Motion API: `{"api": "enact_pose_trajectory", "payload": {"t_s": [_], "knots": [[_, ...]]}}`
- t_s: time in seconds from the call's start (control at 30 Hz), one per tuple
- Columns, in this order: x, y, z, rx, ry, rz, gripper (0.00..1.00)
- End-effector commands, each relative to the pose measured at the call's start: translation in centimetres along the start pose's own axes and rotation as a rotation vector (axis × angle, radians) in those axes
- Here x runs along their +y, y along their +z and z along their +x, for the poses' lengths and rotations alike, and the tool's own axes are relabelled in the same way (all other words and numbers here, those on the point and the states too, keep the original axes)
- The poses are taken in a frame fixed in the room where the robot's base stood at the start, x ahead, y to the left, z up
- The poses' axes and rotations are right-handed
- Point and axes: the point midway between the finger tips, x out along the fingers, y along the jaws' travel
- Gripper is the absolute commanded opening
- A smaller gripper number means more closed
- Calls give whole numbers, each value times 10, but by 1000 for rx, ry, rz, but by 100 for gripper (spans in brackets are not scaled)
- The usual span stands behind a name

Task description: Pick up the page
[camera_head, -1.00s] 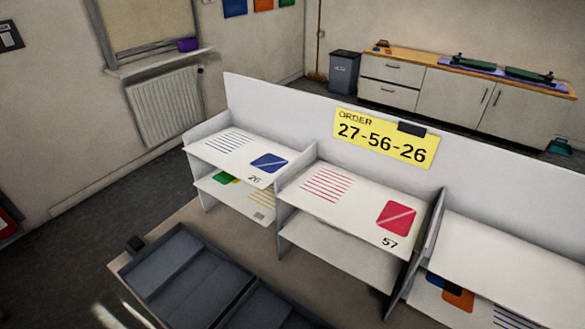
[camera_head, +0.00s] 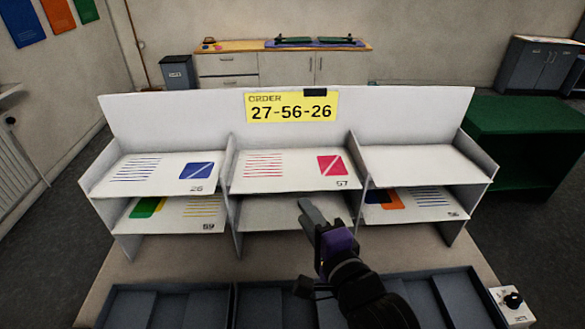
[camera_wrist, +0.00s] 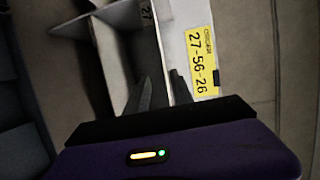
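Several pages with coloured blocks and lines lie in a white shelf rack (camera_head: 160,115). The blue page marked 26 (camera_head: 178,176) is upper left, and the red page marked 57 (camera_head: 270,180) is upper middle. A green and yellow page, seemingly 59 (camera_head: 170,213), is lower left. The page marked 56 (camera_head: 412,211) is lower right. The yellow sign (camera_head: 291,106) reads ORDER 27-56-26; it also shows in the wrist view (camera_wrist: 202,60). My gripper (camera_head: 306,209) is open and empty before the lower middle shelf, hiding part of it. Its fingers stand apart in the wrist view (camera_wrist: 161,78).
The upper right shelf (camera_head: 425,163) looks bare. Grey trays (camera_head: 265,309) sit on the table in front of the rack. A small box with a black knob (camera_head: 513,302) is at the right. Upright dividers separate the compartments. A green-topped table (camera_head: 515,125) stands behind right.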

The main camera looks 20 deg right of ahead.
Motion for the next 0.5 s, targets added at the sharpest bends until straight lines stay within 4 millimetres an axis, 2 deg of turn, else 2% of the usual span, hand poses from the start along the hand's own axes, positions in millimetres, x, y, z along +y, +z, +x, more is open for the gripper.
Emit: {"api": "enact_pose_trajectory", "payload": {"t_s": [0.1,0.5], "knots": [[-6,0,10,0,-3,27,28],[-9,-2,54,1,-2,28,28]]}}
